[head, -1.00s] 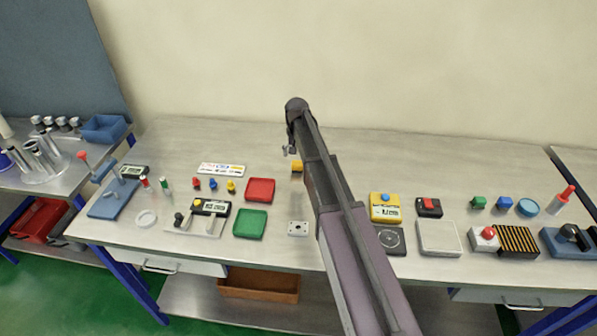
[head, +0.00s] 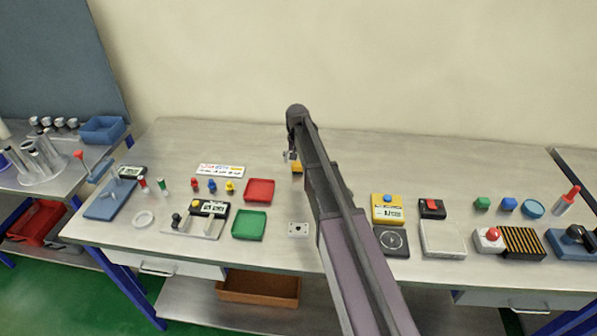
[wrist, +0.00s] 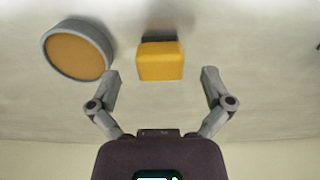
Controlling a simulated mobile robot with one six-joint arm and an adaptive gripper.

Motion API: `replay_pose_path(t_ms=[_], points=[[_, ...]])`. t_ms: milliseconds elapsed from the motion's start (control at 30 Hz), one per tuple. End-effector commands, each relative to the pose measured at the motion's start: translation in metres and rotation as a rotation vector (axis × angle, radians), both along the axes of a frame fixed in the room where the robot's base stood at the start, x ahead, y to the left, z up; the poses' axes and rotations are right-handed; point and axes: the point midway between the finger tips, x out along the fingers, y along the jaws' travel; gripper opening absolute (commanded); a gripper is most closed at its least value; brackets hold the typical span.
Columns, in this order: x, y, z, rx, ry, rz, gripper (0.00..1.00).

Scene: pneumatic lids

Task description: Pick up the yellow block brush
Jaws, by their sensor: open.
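The yellow block brush (wrist: 160,65) lies on the bench in the wrist view, with a dark strip along its far side. In the head view only a small part of the yellow block (head: 297,168) shows beside my arm. My gripper (wrist: 162,78) is open. In the wrist view its two fingers stand on either side of the block's near end, with a gap on each side. They do not appear to touch it. In the head view my gripper (head: 289,157) hangs just above and left of the yellow block, partly hidden by my arm.
A round grey-rimmed dish with an orange inside (wrist: 76,51) sits close to the left finger in the wrist view. The bench behind is clear.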

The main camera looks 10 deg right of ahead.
Motion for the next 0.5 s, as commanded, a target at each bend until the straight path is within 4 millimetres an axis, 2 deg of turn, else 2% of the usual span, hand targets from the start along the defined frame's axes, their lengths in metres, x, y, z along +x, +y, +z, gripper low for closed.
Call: replay_pose_path(t_ms=[33, 200, 500], points=[[0.001, 0.000, -0.009, 0.000, 0.000, 0.000, 1.00], [0.001, -0.001, -0.021, 0.000, 0.000, 0.000, 1.00], [0.001, -0.001, -0.031, 0.000, 0.000, 0.000, 1.00]])
